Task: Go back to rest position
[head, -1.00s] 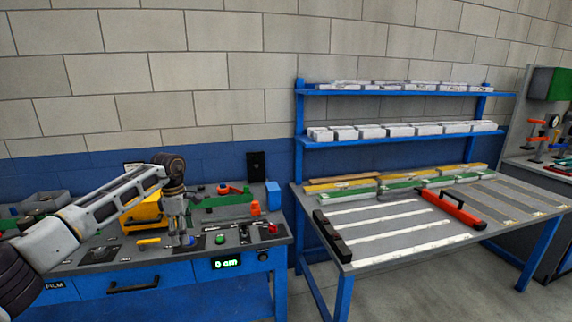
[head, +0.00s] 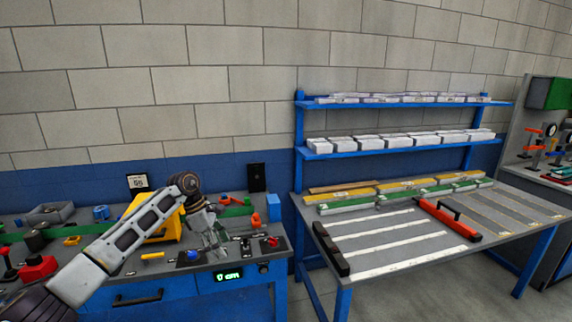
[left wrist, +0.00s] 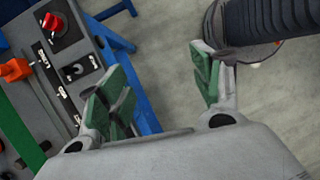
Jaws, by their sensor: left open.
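My left gripper (head: 217,248) is over the front of the blue control bench (head: 152,284), with my arm coming in from the left. In the left wrist view its green-padded fingers (left wrist: 160,80) are spread apart with nothing between them. That view shows the grey floor past the fingers. The bench panel, with a red knob (left wrist: 57,27) and black controls, is at its left. My right gripper is in neither view.
A yellow block-shaped device (head: 155,217) stands behind my left forearm. A lit green display (head: 228,276) is on the bench front. The right table (head: 400,228) holds white strips and a red tool (head: 447,220). Floor shows between the benches.

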